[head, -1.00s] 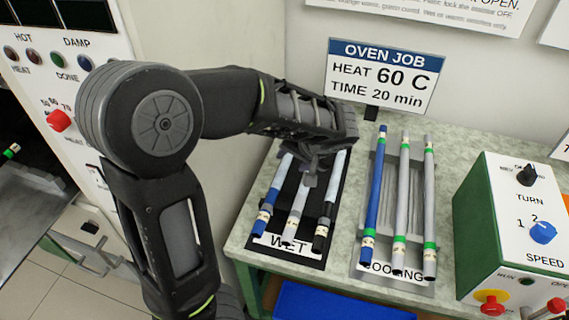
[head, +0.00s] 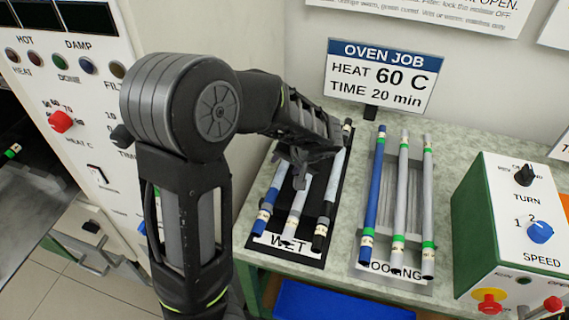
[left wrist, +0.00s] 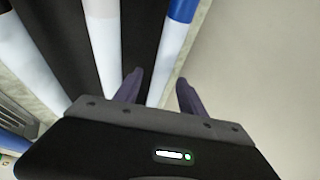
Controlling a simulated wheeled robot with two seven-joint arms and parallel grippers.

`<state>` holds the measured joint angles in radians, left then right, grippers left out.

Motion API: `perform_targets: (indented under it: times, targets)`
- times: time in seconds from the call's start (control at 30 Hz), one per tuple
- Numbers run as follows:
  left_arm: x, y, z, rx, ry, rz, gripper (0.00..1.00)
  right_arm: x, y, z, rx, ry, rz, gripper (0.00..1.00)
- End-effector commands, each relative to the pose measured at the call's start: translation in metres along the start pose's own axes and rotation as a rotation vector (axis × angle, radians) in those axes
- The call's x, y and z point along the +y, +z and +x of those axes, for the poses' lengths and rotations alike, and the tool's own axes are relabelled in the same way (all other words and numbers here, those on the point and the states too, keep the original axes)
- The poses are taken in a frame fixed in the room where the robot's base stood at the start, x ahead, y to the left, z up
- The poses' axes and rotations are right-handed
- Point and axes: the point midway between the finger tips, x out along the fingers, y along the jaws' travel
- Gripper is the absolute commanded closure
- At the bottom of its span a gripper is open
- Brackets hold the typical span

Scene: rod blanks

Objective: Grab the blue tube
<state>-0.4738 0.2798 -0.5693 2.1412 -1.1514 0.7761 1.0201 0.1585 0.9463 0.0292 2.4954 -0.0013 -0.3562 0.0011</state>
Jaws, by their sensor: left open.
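A blue tube (head: 267,209) lies at the left of the black wet tray (head: 318,247), with a pale upper part. In the left wrist view its blue end (left wrist: 180,22) is at the top and its pale part runs down between the finger lines. Another blue tube (head: 374,190), with green bands, lies at the left of the cooling tray (head: 358,262). My left gripper (head: 291,168) is open and empty above the upper part of the wet tray. Its fingers (left wrist: 160,88) show either side of the pale tube part; I cannot tell their height above it. My right gripper is not in view.
A white tube (head: 299,210) and a dark-ended tube (head: 325,210) lie beside the blue one in the wet tray. Two grey tubes (head: 402,190) share the cooling tray. A sign (head: 383,78) stands behind, and a green control box (head: 510,230) stands at right.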

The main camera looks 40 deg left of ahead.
Motion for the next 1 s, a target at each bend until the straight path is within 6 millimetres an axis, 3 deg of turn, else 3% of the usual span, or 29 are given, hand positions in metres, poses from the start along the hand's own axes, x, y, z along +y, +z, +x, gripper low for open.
perform_targets:
  times: [0.37, 0.9, 1.0]
  targets:
    - [0.0, 0.0, -0.0003, 0.0, 0.0, 0.0, 0.52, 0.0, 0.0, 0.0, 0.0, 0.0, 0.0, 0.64]
    - [0.0, 0.0, -0.0004, 0.0, 0.0, 0.0, 0.96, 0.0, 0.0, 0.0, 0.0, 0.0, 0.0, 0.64]
    - [0.0, 0.0, -0.0004, 0.0, 0.0, 0.0, 1.0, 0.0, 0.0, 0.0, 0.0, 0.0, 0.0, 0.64]
